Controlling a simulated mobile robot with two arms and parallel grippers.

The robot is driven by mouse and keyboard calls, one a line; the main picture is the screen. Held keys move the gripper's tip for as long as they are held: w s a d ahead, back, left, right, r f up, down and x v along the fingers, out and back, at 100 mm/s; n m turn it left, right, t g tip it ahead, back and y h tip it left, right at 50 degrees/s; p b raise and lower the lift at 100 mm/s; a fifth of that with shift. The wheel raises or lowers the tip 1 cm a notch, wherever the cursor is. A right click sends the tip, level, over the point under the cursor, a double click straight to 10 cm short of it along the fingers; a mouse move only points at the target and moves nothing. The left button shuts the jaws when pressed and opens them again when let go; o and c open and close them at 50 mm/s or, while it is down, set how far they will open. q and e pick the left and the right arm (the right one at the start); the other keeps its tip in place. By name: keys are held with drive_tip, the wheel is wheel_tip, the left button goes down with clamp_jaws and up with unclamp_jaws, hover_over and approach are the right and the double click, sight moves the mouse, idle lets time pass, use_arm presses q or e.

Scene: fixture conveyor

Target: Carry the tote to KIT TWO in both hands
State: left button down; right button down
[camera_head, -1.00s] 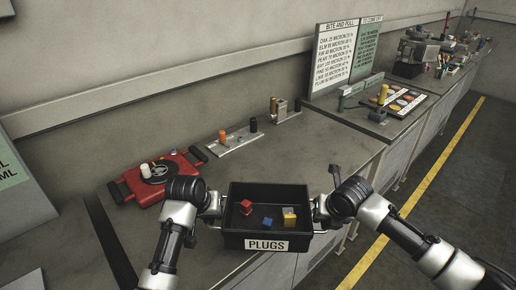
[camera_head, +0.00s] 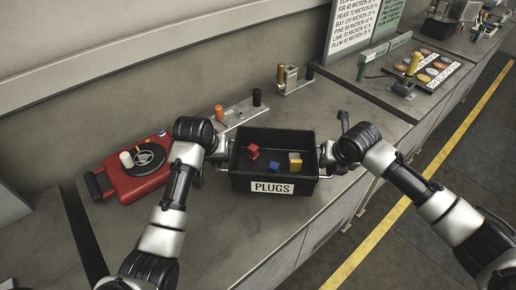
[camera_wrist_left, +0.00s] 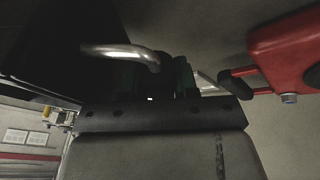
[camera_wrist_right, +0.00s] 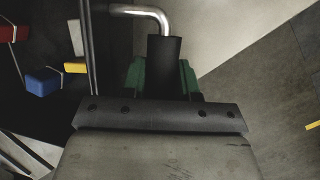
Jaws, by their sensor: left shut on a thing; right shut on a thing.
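The black tote (camera_head: 274,137) with a white PLUGS label hangs level between my two grippers in the head view. It holds a red block (camera_head: 253,151), a blue block (camera_head: 273,167) and a yellow-and-grey block (camera_head: 295,162). My left gripper (camera_head: 220,158) is shut on its left handle, a metal bar (camera_wrist_left: 120,52) in the left wrist view. My right gripper (camera_head: 328,158) is shut on the right handle, whose metal bar (camera_wrist_right: 145,12) shows in the right wrist view. The fingertips are partly hidden. No KIT TWO label is readable.
A red case (camera_head: 138,182) with a black disc lies left of the tote. Behind stand a plate with pegs (camera_head: 240,113) and a small fixture (camera_head: 292,83). A board with coloured discs (camera_head: 425,68) and a signboard (camera_head: 352,25) are farther right. A yellow floor line (camera_head: 420,188) runs right of the bench.

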use_arm(q)
drive_tip(key=shift+w+a+f, duration=0.1)
use_arm(e)
drive_tip(key=shift+w+d+f, duration=0.1)
